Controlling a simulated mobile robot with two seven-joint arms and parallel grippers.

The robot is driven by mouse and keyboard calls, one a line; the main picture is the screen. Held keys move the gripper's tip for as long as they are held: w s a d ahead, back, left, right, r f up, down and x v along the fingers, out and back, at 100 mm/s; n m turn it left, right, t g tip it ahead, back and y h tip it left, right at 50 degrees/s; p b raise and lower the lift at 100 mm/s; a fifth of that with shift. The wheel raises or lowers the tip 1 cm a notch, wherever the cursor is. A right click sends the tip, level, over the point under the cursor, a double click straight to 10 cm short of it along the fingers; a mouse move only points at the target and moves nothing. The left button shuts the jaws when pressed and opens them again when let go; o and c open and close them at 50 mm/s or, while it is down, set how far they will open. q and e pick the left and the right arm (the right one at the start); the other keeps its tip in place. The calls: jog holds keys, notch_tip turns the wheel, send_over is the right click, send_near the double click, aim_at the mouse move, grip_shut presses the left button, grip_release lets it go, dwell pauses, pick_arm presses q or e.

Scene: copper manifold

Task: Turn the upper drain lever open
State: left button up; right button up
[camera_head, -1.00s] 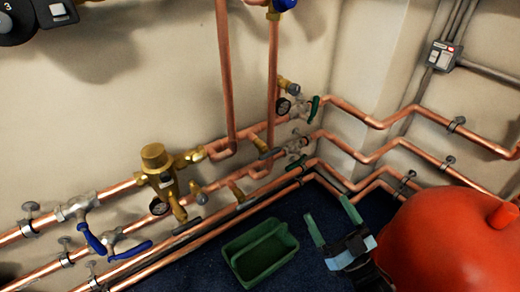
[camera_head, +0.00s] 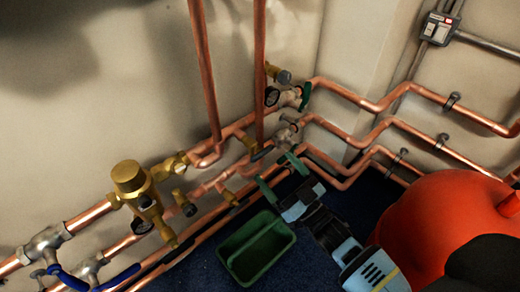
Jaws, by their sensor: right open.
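My right gripper (camera_head: 273,168) is open and empty, with two green fingers pointing up and left towards the lower valve. It appears below the upper lever and apart from it. My left gripper is out of view.
A green tray (camera_head: 232,272) lies on the dark blue floor. A large red tank (camera_head: 430,222) stands at the right. Copper pipes run along both walls. A brass valve (camera_head: 130,178) and blue levers (camera_head: 68,278) are at the lower left.

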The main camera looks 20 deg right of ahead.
aim_at(265, 155)
jog(key=b+x, duration=0.1)
jog(key=x, duration=0.5)
jog(key=shift+w+a+r, duration=0.1)
jog(key=shift+w+r, duration=0.05)
jog(key=shift+w, duration=0.1)
jog(key=shift+c, duration=0.3)
jog(key=c, duration=0.9)
